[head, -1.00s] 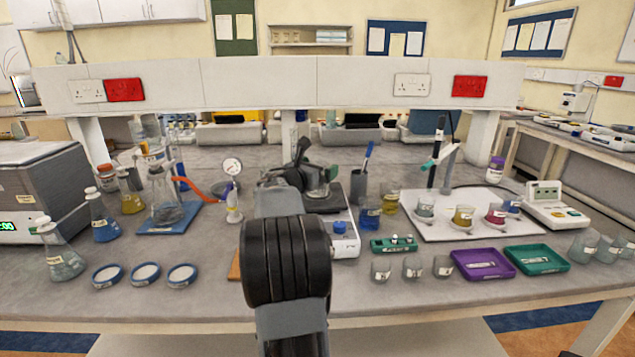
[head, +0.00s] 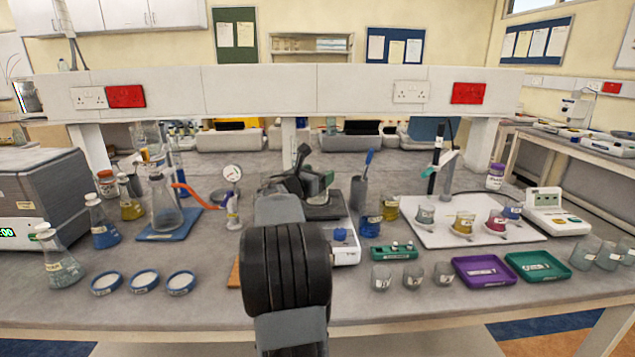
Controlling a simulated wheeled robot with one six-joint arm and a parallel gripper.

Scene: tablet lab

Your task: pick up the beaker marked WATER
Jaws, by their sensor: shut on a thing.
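My gripper (head: 318,182) is at the centre of the head view, partly hidden behind my own arm. It is shut on a clear glass beaker (head: 313,187), of which only a part shows. The beaker is over the dark top of the white-fronted stirrer hotplate (head: 345,245). I cannot tell whether it touches that plate. I cannot read a label on it, so the WATER mark is not seen.
To the right stand a pen pot (head: 358,193), a blue-filled beaker (head: 369,228) and a white board (head: 430,235) with several beakers. Small empty beakers (head: 413,275) and purple (head: 484,270) and green trays (head: 538,266) line the front. Flasks (head: 102,228) stand left.

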